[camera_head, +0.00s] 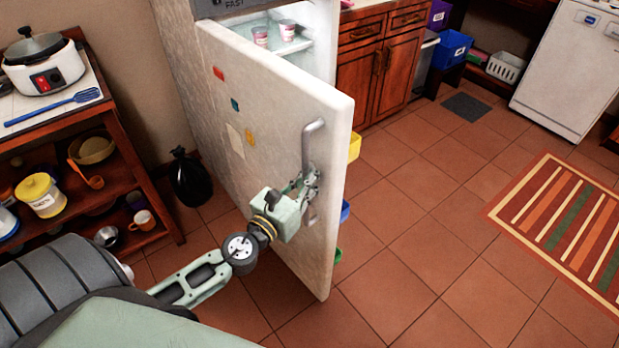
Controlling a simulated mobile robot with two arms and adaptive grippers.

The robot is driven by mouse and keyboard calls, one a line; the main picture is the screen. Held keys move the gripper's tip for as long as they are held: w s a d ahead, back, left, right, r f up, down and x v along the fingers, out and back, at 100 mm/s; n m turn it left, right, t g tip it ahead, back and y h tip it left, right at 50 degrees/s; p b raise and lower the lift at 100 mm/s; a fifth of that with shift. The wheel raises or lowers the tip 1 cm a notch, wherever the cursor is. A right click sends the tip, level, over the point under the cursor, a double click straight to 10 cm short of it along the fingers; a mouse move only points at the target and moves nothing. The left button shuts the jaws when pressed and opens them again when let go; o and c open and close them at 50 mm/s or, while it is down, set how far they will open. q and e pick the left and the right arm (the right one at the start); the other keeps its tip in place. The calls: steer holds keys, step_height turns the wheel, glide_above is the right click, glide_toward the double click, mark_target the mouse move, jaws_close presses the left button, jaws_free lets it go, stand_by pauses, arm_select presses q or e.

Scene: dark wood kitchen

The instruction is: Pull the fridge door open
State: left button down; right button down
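The white fridge door (262,128) stands partly open, swung out toward me. Inside the fridge (183,66), two small cups (260,36) sit on an upper shelf. Colored bins show at the door's inner edge. The grey vertical door handle (312,140) is near the door's free edge. My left gripper (308,182) is at the lower half of the handle, with its fingers around the bar and seemingly closed on it. The wrist partly hides the fingers. My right gripper is not in view.
A wooden shelf cart (118,150) with a cooker (42,68) and cups stands at left. Open tiled floor (415,215) lies right of the door, with a striped rug (565,225) farther right.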

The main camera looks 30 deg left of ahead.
arm_select(q)
steer(key=c, duration=2.4)
jaws_free()
steer(key=shift+s+d+f, duration=0.1)
steer(key=shift+d+f, duration=0.05)
steer(key=shift+d, duration=0.25)
steer(key=shift+c, duration=0.2)
steer(key=o, duration=0.4)
steer(key=shift+d, duration=0.1)
steer(key=shift+o, duration=0.2)
